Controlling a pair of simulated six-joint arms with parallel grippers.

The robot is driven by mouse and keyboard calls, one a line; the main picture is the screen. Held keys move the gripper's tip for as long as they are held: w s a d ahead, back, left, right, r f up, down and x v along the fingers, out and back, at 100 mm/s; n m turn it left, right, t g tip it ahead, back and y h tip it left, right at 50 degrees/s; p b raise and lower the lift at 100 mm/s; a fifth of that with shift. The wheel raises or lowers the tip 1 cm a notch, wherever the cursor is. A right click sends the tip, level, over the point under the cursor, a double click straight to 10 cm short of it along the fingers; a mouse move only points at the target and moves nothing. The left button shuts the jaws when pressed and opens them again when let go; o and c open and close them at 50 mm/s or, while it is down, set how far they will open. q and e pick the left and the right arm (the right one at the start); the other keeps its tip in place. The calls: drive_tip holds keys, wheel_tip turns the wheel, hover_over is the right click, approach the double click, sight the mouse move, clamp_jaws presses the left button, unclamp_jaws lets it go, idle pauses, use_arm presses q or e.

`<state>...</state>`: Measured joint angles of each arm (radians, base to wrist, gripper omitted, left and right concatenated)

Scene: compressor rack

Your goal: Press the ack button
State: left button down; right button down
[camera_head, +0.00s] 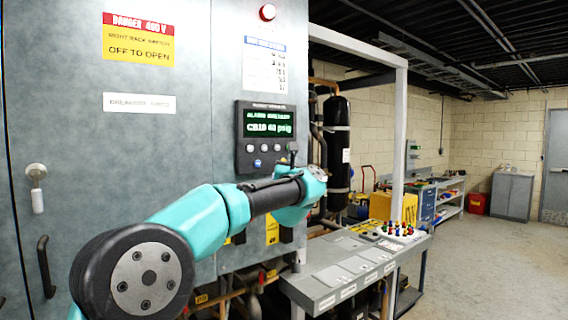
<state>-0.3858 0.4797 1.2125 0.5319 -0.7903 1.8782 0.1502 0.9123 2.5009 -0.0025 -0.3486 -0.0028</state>
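A dark alarm panel (265,138) is mounted on the grey cabinet, with a green-lit screen (268,123) reading an alarm line and "CB10 40 psig". Several small round buttons (264,148) sit below the screen, and a blue one (257,162) is lower down. Their labels are too small to read, so I cannot tell which is the ack button. My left arm crosses in front of the cabinet. A thin dark part that seems to be my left gripper (292,156) stands at the panel's lower right, overlapping its edge. Its fingers are not clear, and contact cannot be told. My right gripper is not in view.
A grey bench console (345,272) with coloured buttons (398,231) stands to the right of the cabinet. A cabinet handle (46,267) is at left. The floor at right is clear.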

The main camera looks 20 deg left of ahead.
use_arm(q)
drive_tip(key=shift+a, duration=0.1)
drive_tip(key=shift+w+a, duration=0.25)
drive_tip(key=shift+w+a, duration=0.25)
drive_tip(key=shift+a, duration=0.05)
idle(1.1)
drive_tip(key=shift+s+d, duration=0.55)
drive_tip(key=shift+d, duration=0.1)
idle(0.4)
drive_tip(key=shift+s+d, duration=0.75)
drive_tip(key=shift+d, duration=0.25)
drive_tip(key=shift+s+d, duration=0.75)
drive_tip(key=shift+d, duration=0.2)
